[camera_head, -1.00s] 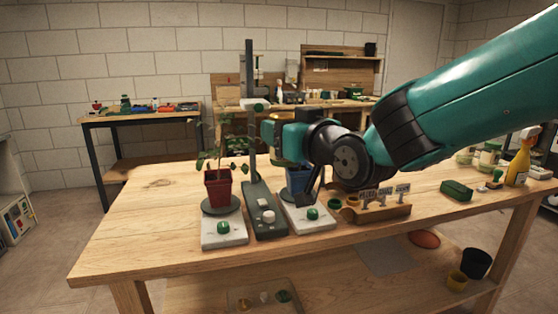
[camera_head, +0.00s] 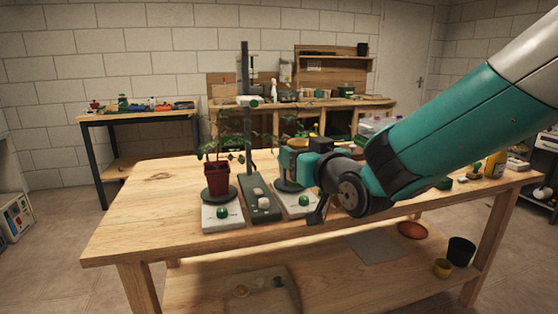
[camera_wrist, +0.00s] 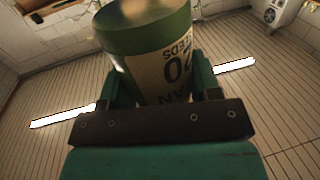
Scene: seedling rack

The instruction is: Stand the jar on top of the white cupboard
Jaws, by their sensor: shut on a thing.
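The jar (camera_wrist: 160,65) has a green end and a cream label with dark lettering, partly reading "20" and "SEEDS". My gripper (camera_wrist: 162,90) is shut on it, with a finger on each side, in the wrist view. I cannot tell for sure which thing is the white cupboard. A pale shelf unit (camera_head: 14,218) with things in it is cut off at the left edge.
The wooden workbench (camera_head: 140,205) bears a red pot with a plant (camera_head: 217,176), a white scale (camera_head: 222,217) and a dark green stand (camera_head: 262,205). A side table (camera_head: 138,117) with small items stands behind left. Floor is clear at left.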

